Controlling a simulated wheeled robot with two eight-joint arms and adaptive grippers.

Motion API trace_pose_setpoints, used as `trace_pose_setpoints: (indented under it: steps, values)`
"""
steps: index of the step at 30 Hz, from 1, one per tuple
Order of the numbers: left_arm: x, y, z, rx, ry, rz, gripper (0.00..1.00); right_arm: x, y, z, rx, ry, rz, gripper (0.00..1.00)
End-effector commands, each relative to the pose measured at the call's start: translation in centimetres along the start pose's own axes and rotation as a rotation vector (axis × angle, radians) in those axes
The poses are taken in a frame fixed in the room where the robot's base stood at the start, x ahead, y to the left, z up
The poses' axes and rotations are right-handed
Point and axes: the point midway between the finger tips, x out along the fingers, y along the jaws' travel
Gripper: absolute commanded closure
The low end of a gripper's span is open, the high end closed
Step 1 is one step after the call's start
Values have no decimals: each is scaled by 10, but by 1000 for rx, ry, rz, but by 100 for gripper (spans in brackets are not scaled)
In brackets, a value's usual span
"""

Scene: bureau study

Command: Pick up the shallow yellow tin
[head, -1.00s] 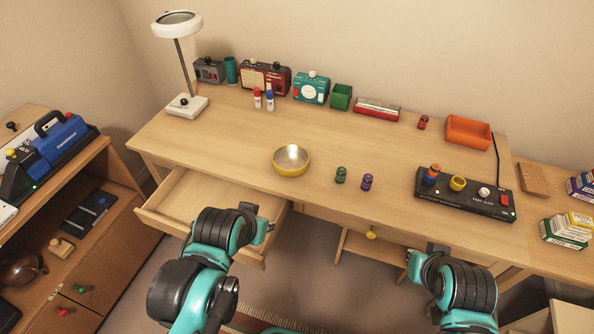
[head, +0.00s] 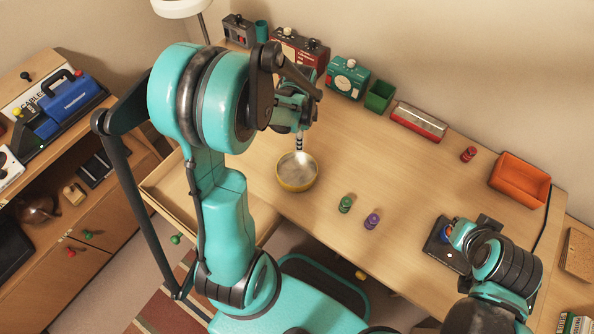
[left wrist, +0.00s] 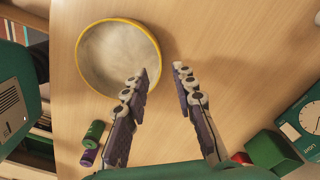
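The shallow yellow tin (head: 297,176), a round bowl with a yellow rim and pale inside, stands upright on the desk. It also shows at the upper left of the left wrist view (left wrist: 108,52). My left gripper (head: 299,141) points down at the tin's far edge.
A teal timer (head: 347,77), green box (head: 379,96), red-and-grey box (head: 418,122) and orange tray (head: 519,180) line the back. The desk's middle is clear.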

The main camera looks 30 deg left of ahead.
Motion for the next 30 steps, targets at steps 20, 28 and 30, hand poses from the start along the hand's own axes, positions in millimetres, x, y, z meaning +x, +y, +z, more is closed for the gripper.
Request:
trace_pose_setpoints:
  steps: [20,28,30]
  values:
    - [63,1,7,-3,1,-2,73,29,0,20,0,0,0,100]
    - [63,1,7,-3,1,-2,100,28,0,20,0,0,0,100]
    - [63,1,7,-3,1,-2,100,28,0,20,0,0,0,100]
